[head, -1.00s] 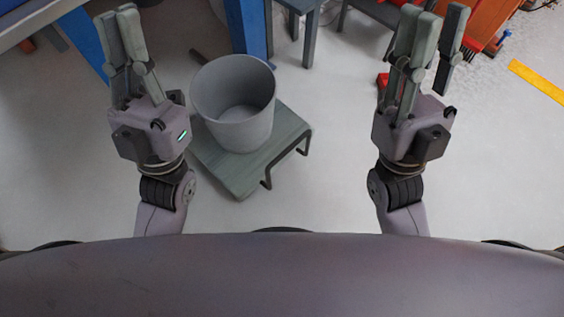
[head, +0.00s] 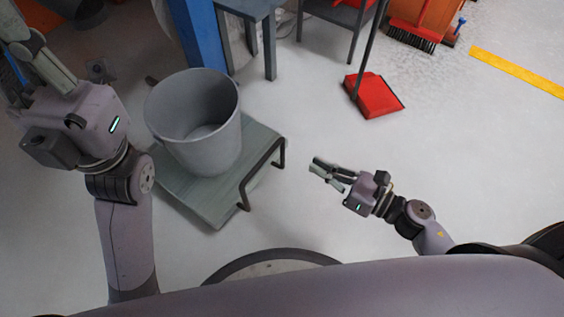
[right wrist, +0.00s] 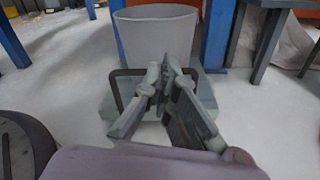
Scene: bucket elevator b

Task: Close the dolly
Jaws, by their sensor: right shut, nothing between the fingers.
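The dolly (head: 206,203) is a flat grey-green platform on the floor, left of centre in the head view. A dark bent handle (head: 262,172) rises along its right edge. A grey bucket (head: 205,140) stands upright on it. My right gripper (head: 317,168) is shut and empty, to the right of the handle and apart from it. In the right wrist view its fingers (right wrist: 167,65) point at the bucket (right wrist: 155,38), with the handle (right wrist: 116,90) and platform (right wrist: 206,98) behind them. My left gripper (head: 25,45) is at the upper left; its fingertips are partly cut off.
A blue post (head: 195,38) and a grey table (head: 250,10) stand behind the dolly. A red dustpan (head: 375,97) lies on the floor to the right, with a broom (head: 412,36) farther back. The floor right of my right gripper is clear.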

